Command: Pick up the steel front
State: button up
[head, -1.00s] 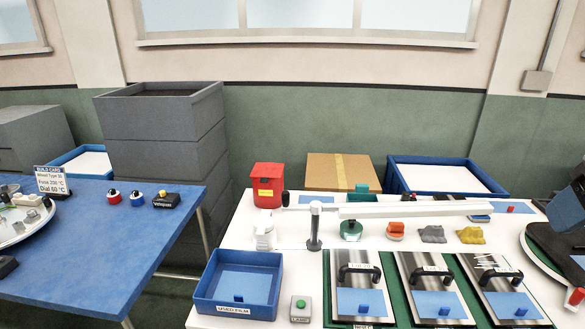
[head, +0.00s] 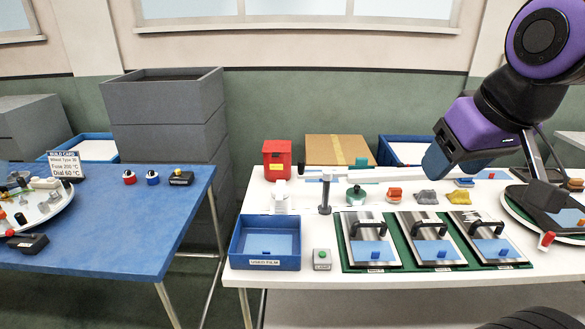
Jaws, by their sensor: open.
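Three steel fronts lie flat side by side on a green mat (head: 345,257) on the white table. Each is a steel panel with a black handle and a light blue sheet with a small blue block. They are the left front (head: 390,258), the middle front (head: 442,256) and the right front (head: 500,252). My gripper (head: 447,160) is at the dark end of my purple arm, upper right, apart from the fronts. Its fingers are not clearly seen.
A blue used-film bin (head: 262,263) and a grey box with a green button (head: 322,259) stand left of the mat. A white bar on a post (head: 325,195) spans behind the fronts. A dark device (head: 548,200) sits on a round plate at right.

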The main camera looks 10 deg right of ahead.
aim_at(486, 229)
jog(key=z, duration=1.45)
jog(key=i+l+u, duration=0.3)
jog(key=u, duration=0.15)
jog(key=i+l+u, duration=0.25)
jog(key=l+u, duration=0.2)
